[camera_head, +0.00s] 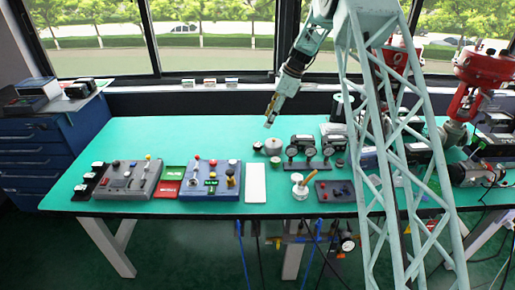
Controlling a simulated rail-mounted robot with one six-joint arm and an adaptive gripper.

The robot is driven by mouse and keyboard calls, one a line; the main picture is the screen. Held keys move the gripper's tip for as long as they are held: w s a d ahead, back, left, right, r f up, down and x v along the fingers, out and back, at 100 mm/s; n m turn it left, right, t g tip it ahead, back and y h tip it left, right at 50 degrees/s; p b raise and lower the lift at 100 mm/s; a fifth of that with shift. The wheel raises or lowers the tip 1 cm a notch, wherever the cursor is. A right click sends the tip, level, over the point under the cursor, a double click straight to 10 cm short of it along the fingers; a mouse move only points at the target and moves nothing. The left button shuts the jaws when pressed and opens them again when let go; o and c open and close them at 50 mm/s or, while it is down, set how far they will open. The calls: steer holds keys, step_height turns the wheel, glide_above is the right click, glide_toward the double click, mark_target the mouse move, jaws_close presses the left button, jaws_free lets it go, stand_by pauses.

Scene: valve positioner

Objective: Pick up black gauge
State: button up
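Several small round black gauges stand in a row on a dark stand near the middle of the green table, among them a left black gauge (291,152), a middle black gauge (310,152) and a right black gauge (328,151). My gripper (268,123) points down above the table, to the upper left of these gauges and apart from them. Its fingers are too small to tell whether they are open or shut. I see no object in it.
A white plate (255,184) and a white pot with an orange handle (300,188) lie in front. A pale lattice column crosses the right side. The table's back left is clear.

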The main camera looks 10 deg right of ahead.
steer(key=m, duration=0.2)
glide_toward(258, 144)
steer(key=v, duration=0.3)
steer(key=shift+s+d+r, duration=0.2)
steer(key=shift+d, duration=0.2)
steer(key=shift+b+x, duration=0.55)
steer(key=shift+x, duration=3.75)
steer(key=shift+a, duration=0.15)
steer(key=shift+b+x, duration=0.55)
steer(key=shift+x, duration=2)
steer(key=shift+w+a+r, duration=0.1)
steer(key=shift+a, duration=0.05)
steer(key=shift+c, duration=0.7)
steer(key=c, duration=0.8)
